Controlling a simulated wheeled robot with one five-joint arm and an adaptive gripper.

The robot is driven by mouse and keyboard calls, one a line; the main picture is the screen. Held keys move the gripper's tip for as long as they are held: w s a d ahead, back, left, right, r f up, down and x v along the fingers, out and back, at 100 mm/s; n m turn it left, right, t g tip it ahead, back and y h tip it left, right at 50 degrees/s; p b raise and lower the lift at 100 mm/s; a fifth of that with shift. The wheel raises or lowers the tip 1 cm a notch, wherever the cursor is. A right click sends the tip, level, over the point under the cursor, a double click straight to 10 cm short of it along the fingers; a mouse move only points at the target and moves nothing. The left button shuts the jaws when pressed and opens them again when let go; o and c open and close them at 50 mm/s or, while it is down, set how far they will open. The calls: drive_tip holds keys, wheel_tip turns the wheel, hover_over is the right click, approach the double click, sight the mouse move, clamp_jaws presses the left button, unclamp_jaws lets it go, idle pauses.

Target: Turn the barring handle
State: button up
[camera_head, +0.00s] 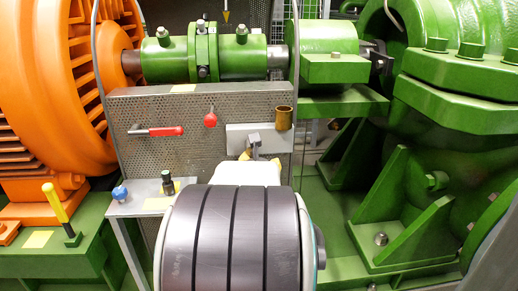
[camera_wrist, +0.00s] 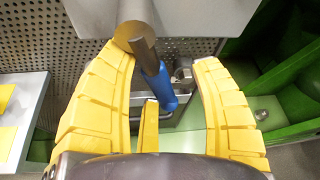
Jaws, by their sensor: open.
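In the wrist view a handle with a blue grip (camera_wrist: 160,88) and a dark grey bar (camera_wrist: 142,50) stands between the yellow fingers of my gripper (camera_wrist: 163,60). The fingers are spread, with a gap to the right of the grip; I cannot tell whether any finger touches it. In the head view the grey bar end (camera_head: 253,138) shows just beyond my wrist, in front of a grey plate (camera_head: 235,136). The blue grip is hidden there. I cannot tell for sure that this is the barring handle. A red-gripped lever (camera_head: 165,131) sits on the perforated panel to the left.
A brass cup (camera_head: 284,118) is by the plate's right end. A small grey table (camera_head: 130,207) with a blue knob stands left of my arm. A yellow lever (camera_head: 56,203) is farther left. The orange motor (camera_head: 50,80) and green casing (camera_head: 450,110) flank the panel.

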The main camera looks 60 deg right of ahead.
drive_tip(key=r, duration=0.7)
drive_tip(key=shift+w+d+r, duration=0.1)
drive_tip(key=shift+w+r, duration=0.05)
drive_tip(key=shift+w, duration=0.1)
drive_tip(key=shift+s+r, duration=0.45)
drive_tip(key=shift+s, duration=0.05)
drive_tip(key=shift+w+f, duration=0.15)
drive_tip(key=shift+f, duration=0.1)
